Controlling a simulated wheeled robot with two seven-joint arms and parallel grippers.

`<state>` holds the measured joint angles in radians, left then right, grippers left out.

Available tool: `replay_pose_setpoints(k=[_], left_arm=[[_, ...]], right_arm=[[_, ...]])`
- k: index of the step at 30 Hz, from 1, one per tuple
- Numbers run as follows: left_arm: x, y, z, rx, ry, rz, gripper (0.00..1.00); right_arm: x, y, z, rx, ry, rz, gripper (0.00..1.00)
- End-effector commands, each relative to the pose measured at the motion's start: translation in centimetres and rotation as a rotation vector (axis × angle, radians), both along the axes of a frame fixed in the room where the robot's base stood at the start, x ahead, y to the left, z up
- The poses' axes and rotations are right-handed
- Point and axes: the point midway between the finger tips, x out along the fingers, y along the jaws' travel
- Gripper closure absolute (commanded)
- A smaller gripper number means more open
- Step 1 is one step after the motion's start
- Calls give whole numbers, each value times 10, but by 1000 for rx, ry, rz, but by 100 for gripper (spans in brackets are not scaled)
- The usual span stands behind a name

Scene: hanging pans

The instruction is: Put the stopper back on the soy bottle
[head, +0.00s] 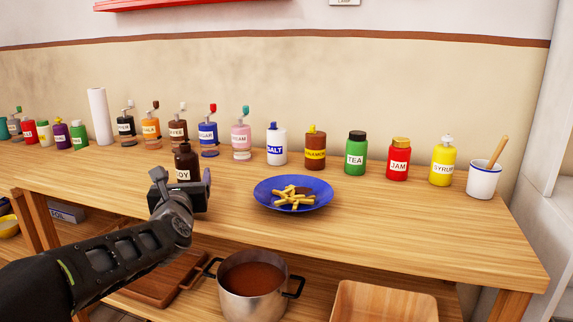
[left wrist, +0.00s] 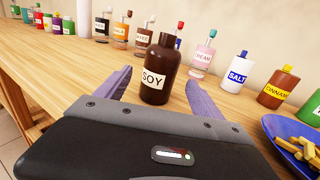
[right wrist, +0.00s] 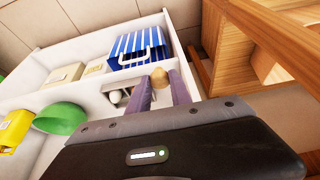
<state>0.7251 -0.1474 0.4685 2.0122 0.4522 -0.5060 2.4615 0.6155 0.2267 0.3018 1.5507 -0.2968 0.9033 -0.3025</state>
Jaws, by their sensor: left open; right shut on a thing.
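The brown soy bottle (head: 186,163) stands upright on the wooden counter; it also shows in the left wrist view (left wrist: 156,80). No stopper shows on its dark neck. My left gripper (head: 182,181) is open in front of it. In the left wrist view its fingers (left wrist: 157,86) point towards the bottle, one on either side; I cannot tell if they touch it. My right gripper (right wrist: 160,84) is out of the head view. In the right wrist view it is shut on a small tan, rounded thing, which looks like the stopper (right wrist: 160,77).
A blue plate of fries (head: 293,204) lies right of the soy bottle. Several labelled bottles and jars, such as salt (head: 276,146), line the back. A pot (head: 253,287) sits below. The right wrist view shows a white shelf with a green bowl (right wrist: 61,118). The front counter is clear.

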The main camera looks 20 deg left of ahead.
Motion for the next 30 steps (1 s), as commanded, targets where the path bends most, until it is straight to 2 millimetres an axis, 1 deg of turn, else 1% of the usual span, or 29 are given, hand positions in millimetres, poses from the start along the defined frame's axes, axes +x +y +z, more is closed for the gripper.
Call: replay_pose_setpoints(k=[5, 10, 13, 16, 30], left_arm=[[12, 8, 3, -2, 1, 2, 23], [34, 20, 6, -4, 1, -1, 23], [43, 24, 6, -3, 1, 0, 23], [45, 26, 6, 0, 0, 1, 23], [45, 25, 6, 0, 0, 0, 23]], right_arm=[[0, 0, 3, 0, 0, 0, 100], [0, 0, 8, 0, 0, 0, 100], [0, 0, 9, 0, 0, 0, 100], [0, 0, 9, 0, 0, 0, 100], [0, 0, 8, 0, 0, 0, 100]])
